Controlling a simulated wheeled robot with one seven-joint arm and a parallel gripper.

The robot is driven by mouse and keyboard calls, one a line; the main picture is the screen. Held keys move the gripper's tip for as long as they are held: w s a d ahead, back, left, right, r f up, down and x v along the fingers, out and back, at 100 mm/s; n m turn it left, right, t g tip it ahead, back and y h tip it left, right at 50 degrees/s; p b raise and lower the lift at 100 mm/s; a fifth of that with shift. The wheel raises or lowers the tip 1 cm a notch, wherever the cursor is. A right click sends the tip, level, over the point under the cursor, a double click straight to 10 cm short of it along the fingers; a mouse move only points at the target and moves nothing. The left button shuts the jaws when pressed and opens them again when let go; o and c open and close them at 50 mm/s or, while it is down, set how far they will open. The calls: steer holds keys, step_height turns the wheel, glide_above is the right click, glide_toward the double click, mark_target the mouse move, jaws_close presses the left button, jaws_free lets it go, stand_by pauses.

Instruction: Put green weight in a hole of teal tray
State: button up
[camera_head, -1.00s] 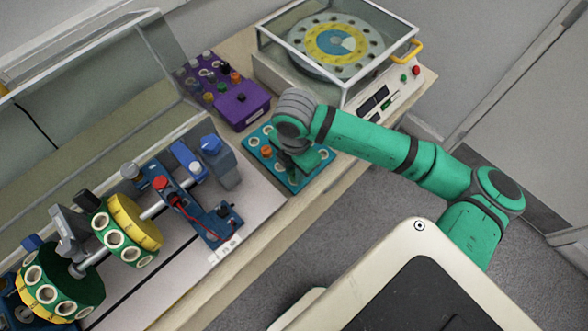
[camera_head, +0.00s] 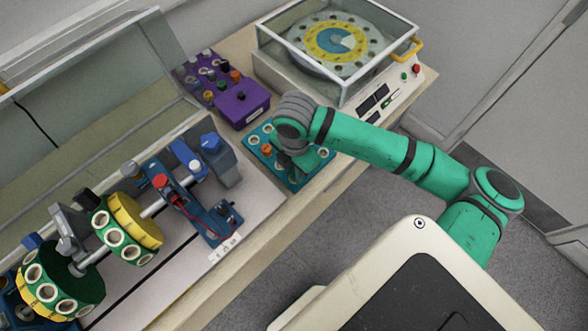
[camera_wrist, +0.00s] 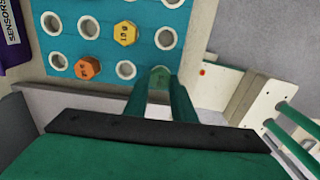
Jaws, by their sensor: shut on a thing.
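The teal tray (camera_head: 262,161) lies at the near edge of the table. In the wrist view the tray (camera_wrist: 105,48) shows several white-rimmed empty holes, an orange weight (camera_wrist: 87,67) and a yellow weight (camera_wrist: 126,33). My gripper (camera_wrist: 159,88) is at the tray's edge with its fingers on both sides of the green weight (camera_wrist: 159,76), shut on it. Only the weight's top part shows between the fingers. I cannot tell whether it sits in a hole or is above one. In the head view my gripper and wrist hide the tray's middle.
A purple sensor box (camera_head: 243,104) stands left of the tray. A glass-covered turntable machine (camera_head: 345,88) stands behind it. A shaft rig with green and yellow discs (camera_head: 134,222) is at the left. Floor lies beyond the table's near edge (camera_head: 250,247).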

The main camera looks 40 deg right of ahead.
steer(key=shift+f, duration=0.3)
steer(key=o, duration=1.1)
step_height(320, 180, up, 11)
steer(key=shift+f, duration=0.1)
steer(key=shift+a, duration=0.1)
stand_by(0.3)
